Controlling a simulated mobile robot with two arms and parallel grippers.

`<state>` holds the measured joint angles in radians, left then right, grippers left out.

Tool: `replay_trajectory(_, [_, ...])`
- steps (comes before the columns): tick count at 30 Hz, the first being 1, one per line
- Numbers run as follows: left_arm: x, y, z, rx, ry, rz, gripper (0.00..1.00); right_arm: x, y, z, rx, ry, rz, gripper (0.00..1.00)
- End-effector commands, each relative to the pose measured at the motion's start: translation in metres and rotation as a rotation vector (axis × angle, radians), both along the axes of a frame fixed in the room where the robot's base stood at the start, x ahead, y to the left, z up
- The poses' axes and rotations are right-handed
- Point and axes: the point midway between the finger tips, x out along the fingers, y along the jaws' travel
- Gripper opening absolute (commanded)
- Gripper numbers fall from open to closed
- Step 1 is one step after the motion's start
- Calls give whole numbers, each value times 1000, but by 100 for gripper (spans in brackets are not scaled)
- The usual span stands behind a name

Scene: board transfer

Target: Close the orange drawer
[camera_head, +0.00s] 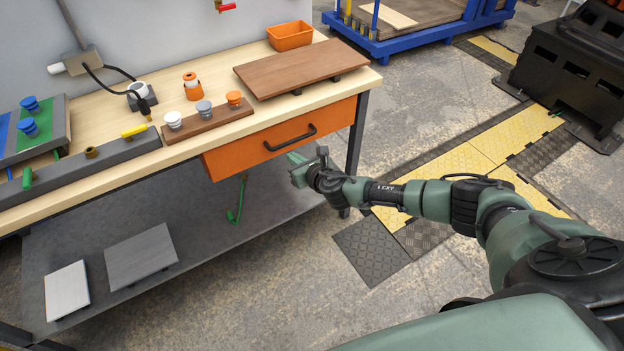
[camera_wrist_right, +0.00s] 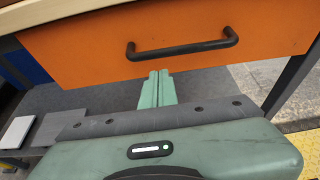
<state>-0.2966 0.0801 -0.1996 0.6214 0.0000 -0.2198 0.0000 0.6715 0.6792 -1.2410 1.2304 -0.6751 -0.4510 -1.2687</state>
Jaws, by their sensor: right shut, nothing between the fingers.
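The orange drawer (camera_head: 240,150) is under the right part of the wooden workbench top, with a black bar handle (camera_head: 290,138) on its front. No drawer interior shows, and I cannot tell whether its front is fully flush. My right gripper (camera_head: 292,160) is shut and empty, just below the handle and in front of the drawer's lower part. In the right wrist view the two green fingertips (camera_wrist_right: 159,75) are together below the handle (camera_wrist_right: 182,47) and point at the orange front (camera_wrist_right: 90,50). I cannot tell whether they touch it. My left gripper is out of view.
The workbench top (camera_head: 200,150) holds a brown board (camera_head: 300,68), an orange bin (camera_head: 290,35) and a block with several knobs (camera_head: 208,122). A grey lower shelf (camera_head: 200,215) lies beneath. A dark table leg (camera_head: 357,140) stands right of the drawer. Floor in front is clear.

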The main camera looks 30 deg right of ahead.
Motion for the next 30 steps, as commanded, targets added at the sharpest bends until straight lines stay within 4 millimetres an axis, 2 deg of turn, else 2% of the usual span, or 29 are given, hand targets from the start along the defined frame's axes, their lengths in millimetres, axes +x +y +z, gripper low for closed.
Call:
replay_trajectory(1, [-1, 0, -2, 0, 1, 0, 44, 0, -4, -3, -1, 0, -2, 0])
replay_trajectory(6, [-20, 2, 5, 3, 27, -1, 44, -22, -5, 9, 0, 1, 1, 0])
replay_trajectory(9, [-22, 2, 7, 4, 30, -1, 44, -36, -7, 13, -1, 2, 1, 0])
replay_trajectory(11, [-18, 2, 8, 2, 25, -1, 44, -45, -7, 17, -1, 3, 3, 0])
replay_trajectory(15, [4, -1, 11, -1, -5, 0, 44, -68, -9, 25, 0, 3, 1, 0])
replay_trajectory(18, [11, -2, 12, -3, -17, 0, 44, -81, -10, 29, -1, 3, 1, 0])
replay_trajectory(27, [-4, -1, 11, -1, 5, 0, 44, -94, -11, 35, -1, 2, 1, 0])
replay_trajectory(30, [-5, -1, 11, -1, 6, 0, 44, -94, -11, 28, 31, 17, -18, 0])
